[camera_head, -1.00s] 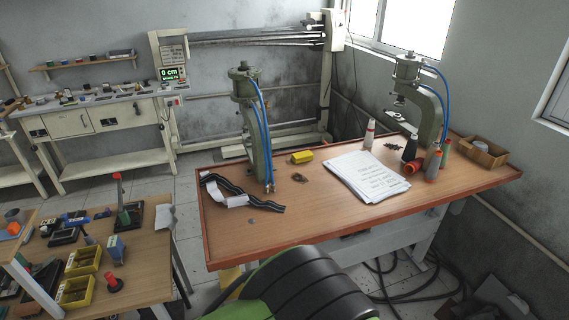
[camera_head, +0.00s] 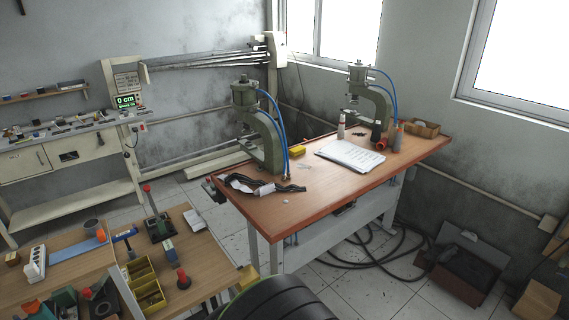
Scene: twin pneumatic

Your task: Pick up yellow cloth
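I cannot tell for sure which thing is the yellow cloth. A small yellow item (camera_head: 297,151) lies on the wooden workbench (camera_head: 318,176), just right of the near press; it looks more like a block or packet than a spread cloth. A pale yellow thing (camera_head: 247,278) shows low at the right corner of the left table, partly hidden behind my dark arm part at the bottom edge. My gripper is not in view.
Two green presses (camera_head: 262,125) (camera_head: 372,100) with blue hoses stand on the workbench. Papers (camera_head: 350,154), bottles and dark straps (camera_head: 262,185) lie there too. The left table (camera_head: 200,262) holds yellow bins (camera_head: 140,271) and tools. Black hoses (camera_head: 375,250) cross the floor.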

